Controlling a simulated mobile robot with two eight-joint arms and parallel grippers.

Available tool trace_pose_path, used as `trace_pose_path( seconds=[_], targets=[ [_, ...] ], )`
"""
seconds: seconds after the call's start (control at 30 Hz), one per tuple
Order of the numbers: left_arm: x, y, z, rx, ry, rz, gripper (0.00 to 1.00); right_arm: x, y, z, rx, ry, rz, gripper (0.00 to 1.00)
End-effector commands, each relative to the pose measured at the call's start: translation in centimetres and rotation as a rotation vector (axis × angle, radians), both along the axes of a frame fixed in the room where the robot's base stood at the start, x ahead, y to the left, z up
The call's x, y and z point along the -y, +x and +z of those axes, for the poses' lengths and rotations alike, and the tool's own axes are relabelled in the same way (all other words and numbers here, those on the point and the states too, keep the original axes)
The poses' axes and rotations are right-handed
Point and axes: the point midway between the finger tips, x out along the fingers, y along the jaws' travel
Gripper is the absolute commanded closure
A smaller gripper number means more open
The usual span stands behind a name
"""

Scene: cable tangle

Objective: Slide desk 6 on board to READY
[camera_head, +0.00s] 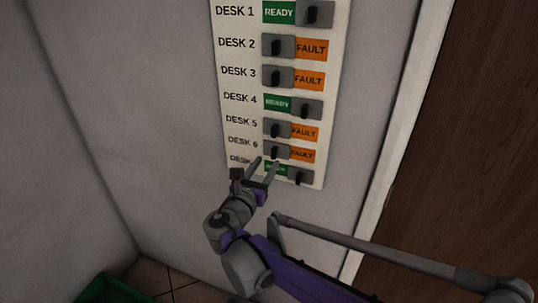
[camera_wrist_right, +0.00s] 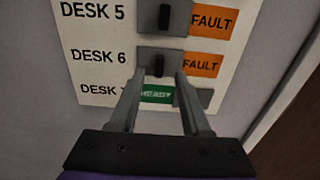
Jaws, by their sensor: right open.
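The white board (camera_head: 235,115) hangs on the wall with a column of desk rows. The desk 6 slider (camera_head: 277,152) is a grey plate with a dark upright knob. It sits at the left of its row, with the orange FAULT label (camera_head: 303,155) showing to its right. In the right wrist view the desk 6 slider (camera_wrist_right: 160,62) is just beyond the fingertips. My right gripper (camera_head: 267,162) is open, and its fingers (camera_wrist_right: 157,78) point at the board from below, one to each side of the knob. I cannot tell whether they reach around it. My left gripper is not in view.
The desk 5 slider (camera_head: 277,129) is close above, also at FAULT. The desk 7 slider (camera_head: 300,177) is close below, with green READY (camera_wrist_right: 156,94) showing. A brown door (camera_head: 470,130) is at the right. A green container (camera_head: 110,290) stands on the floor at lower left.

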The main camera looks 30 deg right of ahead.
Motion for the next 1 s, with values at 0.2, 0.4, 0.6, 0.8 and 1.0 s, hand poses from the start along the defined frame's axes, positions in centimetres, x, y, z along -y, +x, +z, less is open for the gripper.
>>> trace_pose_path(
  seconds=[0.2,0.4,0.6,0.8,1.0],
  targets=[
    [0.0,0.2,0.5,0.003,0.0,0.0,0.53,2.8,2.3,0.1,0.001,0.001,-0.003,0.53],
    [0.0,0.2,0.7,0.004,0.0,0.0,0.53,3.8,3.2,0.0,0.002,0.001,-0.001,0.53],
    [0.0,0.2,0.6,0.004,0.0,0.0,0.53,3.8,3.2,0.0,0.001,0.002,0.0,0.53],
    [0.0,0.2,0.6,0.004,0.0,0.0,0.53,3.8,3.2,0.0,0.001,0.002,0.0,0.76],
    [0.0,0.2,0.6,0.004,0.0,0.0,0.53,3.8,3.2,0.0,0.001,0.002,0.0,1.0]
  ],
)
